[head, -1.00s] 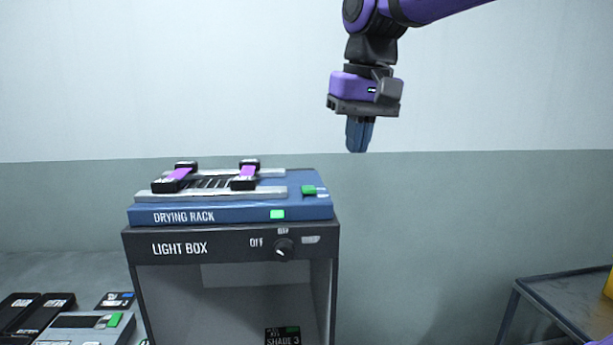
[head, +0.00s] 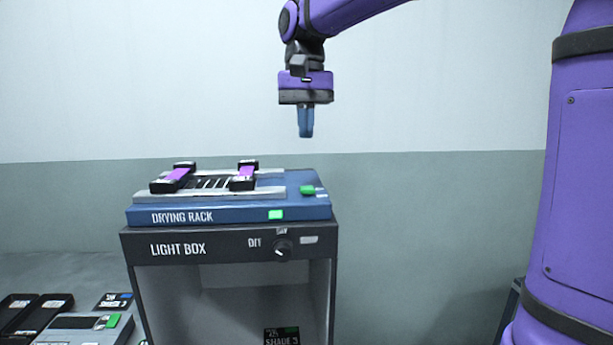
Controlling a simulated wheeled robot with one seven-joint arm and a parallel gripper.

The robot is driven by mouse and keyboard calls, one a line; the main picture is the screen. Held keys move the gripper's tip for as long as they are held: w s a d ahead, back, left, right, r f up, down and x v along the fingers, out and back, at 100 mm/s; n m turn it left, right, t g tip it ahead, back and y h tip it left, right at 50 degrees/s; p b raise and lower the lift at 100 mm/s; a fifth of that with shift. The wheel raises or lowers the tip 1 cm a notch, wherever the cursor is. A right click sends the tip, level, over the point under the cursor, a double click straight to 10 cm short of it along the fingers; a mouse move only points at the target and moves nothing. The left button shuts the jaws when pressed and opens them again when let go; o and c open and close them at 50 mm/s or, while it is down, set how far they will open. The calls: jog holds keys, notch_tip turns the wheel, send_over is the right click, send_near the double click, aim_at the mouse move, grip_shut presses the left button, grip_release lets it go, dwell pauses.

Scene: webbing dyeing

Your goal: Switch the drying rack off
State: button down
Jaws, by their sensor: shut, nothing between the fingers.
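The blue drying rack (head: 230,212) sits on top of the light box. A green rocker switch (head: 307,190) is on its top at the right, and a green lamp (head: 276,215) is lit on its front face. Two black clips holding purple webbing (head: 245,174) lie across its pale rails at the left. My gripper (head: 306,136) points straight down, shut and empty, in the air above the rack's right end, almost in line with the switch and clear of it.
The dark light box (head: 178,250) has a knob (head: 282,250) on its front and a shade card (head: 281,337) inside. A grey device (head: 80,332) and black cases (head: 45,312) lie at lower left. My purple arm column fills the right side.

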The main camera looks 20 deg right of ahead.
aim_at(307, 189)
jog(key=f, duration=0.3)
jog(key=s+f, duration=0.1)
jog(key=f, duration=0.5)
jog(key=shift+s+a, duration=0.2)
